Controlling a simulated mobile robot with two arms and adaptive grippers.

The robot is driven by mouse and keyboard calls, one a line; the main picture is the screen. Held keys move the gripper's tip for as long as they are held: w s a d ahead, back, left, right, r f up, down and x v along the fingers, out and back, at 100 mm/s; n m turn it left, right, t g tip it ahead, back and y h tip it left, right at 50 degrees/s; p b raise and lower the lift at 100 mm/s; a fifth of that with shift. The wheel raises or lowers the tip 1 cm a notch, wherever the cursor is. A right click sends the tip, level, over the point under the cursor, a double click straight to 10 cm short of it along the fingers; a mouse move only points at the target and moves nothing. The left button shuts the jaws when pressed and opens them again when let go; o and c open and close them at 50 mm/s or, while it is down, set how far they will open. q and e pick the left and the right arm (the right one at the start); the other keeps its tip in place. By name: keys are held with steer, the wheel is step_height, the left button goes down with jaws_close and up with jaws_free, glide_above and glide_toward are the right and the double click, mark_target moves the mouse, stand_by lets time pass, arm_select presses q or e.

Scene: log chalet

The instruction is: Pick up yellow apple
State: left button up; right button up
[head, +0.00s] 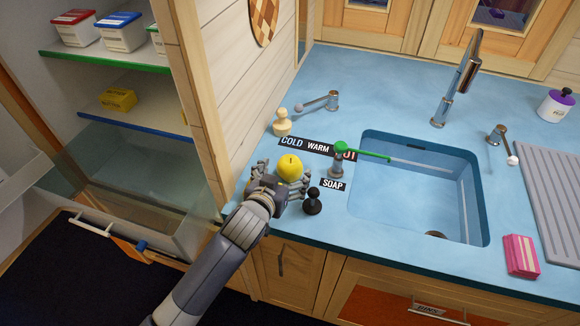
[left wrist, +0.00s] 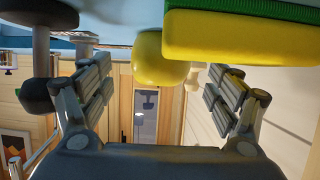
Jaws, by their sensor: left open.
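The yellow apple (head: 289,166) is on the blue counter left of the sink in the head view. It also shows in the left wrist view (left wrist: 160,60), at the top middle beyond the finger pads. My left gripper (head: 279,180) reaches in from the front edge with its fingers spread on both sides of the apple. In the left wrist view the left gripper (left wrist: 158,78) is open, with the apple in line with the gap. I cannot tell whether a finger touches it. My right gripper is not in view.
A black pawn-shaped piece (head: 313,201) stands close right of the gripper. A yellow and green sponge (left wrist: 240,38) is close by in the wrist view. The soap dispenser (head: 338,162), a pale pawn-shaped piece (head: 282,122) and the sink (head: 482,205) are farther off.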

mark_target(290, 167)
arm_select(q)
steer(key=x, duration=0.5)
steer(key=c, duration=1.3)
